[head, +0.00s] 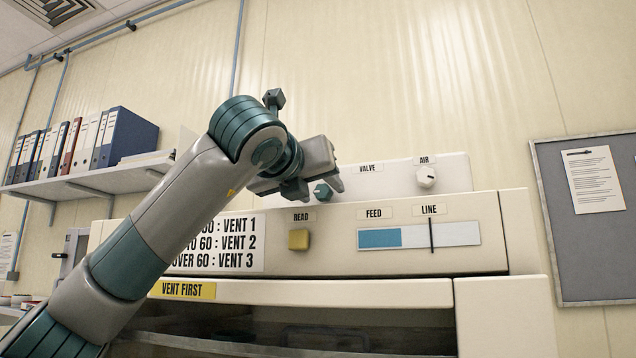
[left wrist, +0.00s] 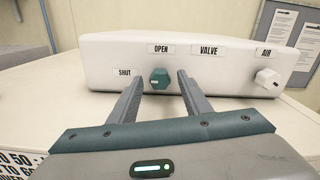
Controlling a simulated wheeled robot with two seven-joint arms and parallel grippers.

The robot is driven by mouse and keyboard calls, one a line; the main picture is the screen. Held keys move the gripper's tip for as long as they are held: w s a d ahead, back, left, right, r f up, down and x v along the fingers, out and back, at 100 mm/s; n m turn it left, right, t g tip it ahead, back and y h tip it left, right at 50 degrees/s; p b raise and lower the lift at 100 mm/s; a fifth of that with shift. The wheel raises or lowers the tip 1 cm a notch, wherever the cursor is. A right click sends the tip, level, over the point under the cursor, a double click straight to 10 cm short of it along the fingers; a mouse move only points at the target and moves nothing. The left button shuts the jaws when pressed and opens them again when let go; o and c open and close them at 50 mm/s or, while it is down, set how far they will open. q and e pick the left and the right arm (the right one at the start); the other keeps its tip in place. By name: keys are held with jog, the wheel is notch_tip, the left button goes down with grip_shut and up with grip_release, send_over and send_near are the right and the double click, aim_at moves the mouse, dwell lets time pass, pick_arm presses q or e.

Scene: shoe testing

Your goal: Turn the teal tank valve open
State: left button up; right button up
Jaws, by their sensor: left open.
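The teal tank valve (left wrist: 159,77) is a small knob on the front of a white box, below the OPEN label (left wrist: 161,49) and right of the SHUT label (left wrist: 124,72). A short pale mark shows on its left part, on the side of SHUT. It also shows in the head view (head: 322,192), partly behind my gripper. My left gripper (head: 321,189) is open, with one finger on each side of the knob in the left wrist view. A gap shows beside the knob; whether the tips reach around it is hard to tell. My right gripper is not in view.
A white AIR knob (head: 426,177) sits right of the valve on the same white box (head: 385,184). Below are a yellow READ button (head: 299,239) and a blue FEED gauge (head: 418,236) with a dark LINE marker. A shelf of binders (head: 80,145) hangs at left.

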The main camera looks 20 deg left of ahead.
pick_arm(q)
jog(key=shift+c, duration=0.2)
jog(key=c, duration=1)
